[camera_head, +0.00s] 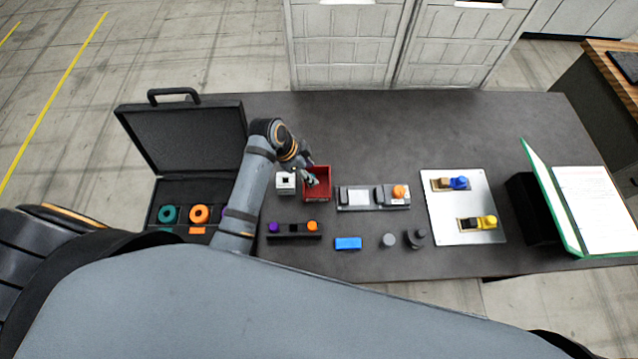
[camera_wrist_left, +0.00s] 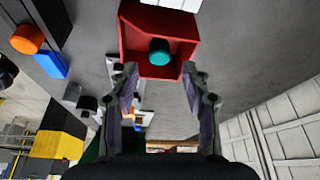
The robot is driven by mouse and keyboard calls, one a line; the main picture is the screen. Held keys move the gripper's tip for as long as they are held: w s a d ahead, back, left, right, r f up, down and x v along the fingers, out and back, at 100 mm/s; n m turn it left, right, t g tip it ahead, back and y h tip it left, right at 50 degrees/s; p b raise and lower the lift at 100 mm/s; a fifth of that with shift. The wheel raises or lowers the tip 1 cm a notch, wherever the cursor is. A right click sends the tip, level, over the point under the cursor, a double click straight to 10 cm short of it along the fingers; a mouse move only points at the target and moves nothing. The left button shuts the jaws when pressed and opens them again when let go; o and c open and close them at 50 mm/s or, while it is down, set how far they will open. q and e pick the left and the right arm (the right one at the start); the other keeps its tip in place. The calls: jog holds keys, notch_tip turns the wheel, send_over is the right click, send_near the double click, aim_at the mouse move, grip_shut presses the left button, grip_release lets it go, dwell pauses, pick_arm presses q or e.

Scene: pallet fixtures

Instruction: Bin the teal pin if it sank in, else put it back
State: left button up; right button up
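The teal pin (camera_wrist_left: 160,51) shows in the left wrist view within the outline of the red bin (camera_wrist_left: 140,28), beyond my fingertips; it appears to lie inside. My left gripper (camera_wrist_left: 160,72) is open, its two fingers apart and not touching the pin. In the head view my left gripper (camera_head: 311,180) is over the red bin (camera_head: 326,194), and the pin cannot be made out there. A white block (camera_head: 286,189) with a dark square hole stands just left of the bin. A black rack (camera_head: 293,236) holds a purple pin (camera_head: 274,227) and an orange pin (camera_head: 312,225). My right gripper is not in view.
An open black case (camera_head: 182,139) with teal and orange rings stands left. A grey fixture (camera_head: 358,207) with an orange knob is right of the bin. A blue block (camera_head: 348,244), grey cylinders and a metal plate (camera_head: 451,212) lie further right. The table's back is clear.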

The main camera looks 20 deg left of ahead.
pick_arm(q)
jog(key=v, duration=1.2)
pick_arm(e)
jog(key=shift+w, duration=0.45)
pick_arm(q)
jog(key=shift+s+a+f, duration=0.1)
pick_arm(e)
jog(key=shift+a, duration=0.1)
